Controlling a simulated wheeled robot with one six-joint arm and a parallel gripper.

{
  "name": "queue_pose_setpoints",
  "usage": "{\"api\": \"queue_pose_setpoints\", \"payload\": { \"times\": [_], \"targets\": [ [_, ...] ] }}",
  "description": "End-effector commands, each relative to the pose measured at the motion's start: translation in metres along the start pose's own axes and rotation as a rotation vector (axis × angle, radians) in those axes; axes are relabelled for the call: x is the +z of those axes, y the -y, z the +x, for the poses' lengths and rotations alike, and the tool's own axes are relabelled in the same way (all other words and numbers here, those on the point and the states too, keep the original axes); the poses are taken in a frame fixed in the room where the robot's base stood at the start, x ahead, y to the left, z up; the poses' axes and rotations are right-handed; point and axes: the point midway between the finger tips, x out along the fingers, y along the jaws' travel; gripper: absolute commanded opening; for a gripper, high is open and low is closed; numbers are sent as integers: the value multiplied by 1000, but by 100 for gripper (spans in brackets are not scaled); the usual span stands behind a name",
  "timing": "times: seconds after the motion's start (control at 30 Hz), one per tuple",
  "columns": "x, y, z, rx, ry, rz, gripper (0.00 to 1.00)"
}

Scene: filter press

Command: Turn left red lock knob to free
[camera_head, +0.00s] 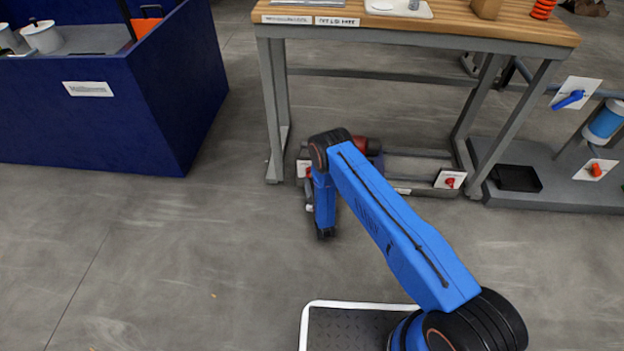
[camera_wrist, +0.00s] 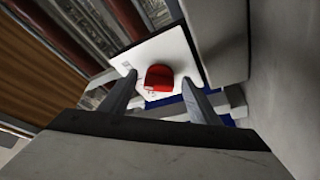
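A red lock knob (camera_wrist: 158,78) on a white plate (camera_wrist: 186,52) shows in the wrist view, just beyond and between the tips of my gripper (camera_wrist: 160,82). The two fingers are apart, one on each side of the knob in the picture, and nothing is held. I cannot tell whether they touch it. In the head view my blue arm reaches down to the low frame under the table, and my gripper is hidden there. A white plate (camera_head: 304,167) shows at the frame's left end, partly behind my arm. A second red knob (camera_head: 450,182) sits on a white plate at the right end.
A wooden-topped table (camera_head: 420,24) with grey legs stands above the low frame. A dark blue bin (camera_head: 130,110) is at the left. A grey stand (camera_head: 560,185) with a blue valve handle (camera_head: 567,99) and an orange knob (camera_head: 596,170) is at the right. The front floor is clear.

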Motion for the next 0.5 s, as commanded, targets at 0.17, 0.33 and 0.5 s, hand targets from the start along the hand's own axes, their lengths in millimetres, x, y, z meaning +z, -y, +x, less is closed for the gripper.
{"api": "queue_pose_setpoints", "payload": {
  "times": [0.17, 0.33, 0.5],
  "targets": [
    [0, 0, 0, 0, 0, 0, 56],
    [0, 1, -12, -1, 0, -1, 56],
    [0, 1, -39, -2, 1, -1, 56]
  ]
}}
